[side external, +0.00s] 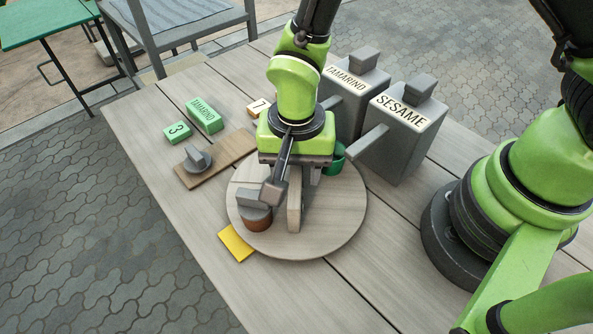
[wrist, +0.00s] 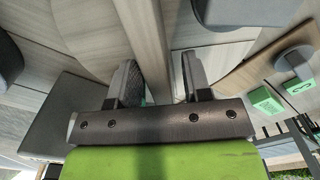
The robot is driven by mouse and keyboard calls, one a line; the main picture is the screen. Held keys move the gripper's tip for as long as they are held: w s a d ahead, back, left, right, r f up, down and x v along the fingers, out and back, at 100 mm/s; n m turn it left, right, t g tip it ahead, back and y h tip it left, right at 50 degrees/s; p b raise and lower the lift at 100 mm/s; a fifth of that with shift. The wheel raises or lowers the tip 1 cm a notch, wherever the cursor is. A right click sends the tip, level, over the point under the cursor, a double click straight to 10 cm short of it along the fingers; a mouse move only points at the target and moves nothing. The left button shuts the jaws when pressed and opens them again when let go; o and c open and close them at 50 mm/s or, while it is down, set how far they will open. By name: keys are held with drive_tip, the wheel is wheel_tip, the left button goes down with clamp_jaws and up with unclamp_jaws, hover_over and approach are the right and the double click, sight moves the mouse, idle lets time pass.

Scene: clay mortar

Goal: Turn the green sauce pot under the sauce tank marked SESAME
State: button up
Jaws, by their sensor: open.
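The green sauce pot (side external: 336,160) stands near the far edge of a round wooden turntable (side external: 335,235), mostly hidden behind my gripper (side external: 290,188). The SESAME tank (side external: 403,135), a grey box with a spout, stands right of it. An upright wooden board (side external: 294,212) stands across the turntable. My gripper is low over the turntable, jaws apart, with the board between its fingers. In the wrist view the wood also shows between the fingers (wrist: 160,65); contact cannot be told. A brown pot (side external: 257,222) sits on the near left side, its top partly covered by grey parts.
The TAMARIND tank (side external: 350,95) stands behind the SESAME tank. A wooden plate (side external: 225,160) with a grey knob (side external: 197,158) lies left. Green blocks marked 3 (side external: 177,133) and TAMARIND (side external: 204,115) stand nearby. A yellow tile (side external: 236,243) lies by the turntable. The front table is clear.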

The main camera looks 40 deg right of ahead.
drive_tip(key=shift+f, duration=0.75)
clamp_jaws()
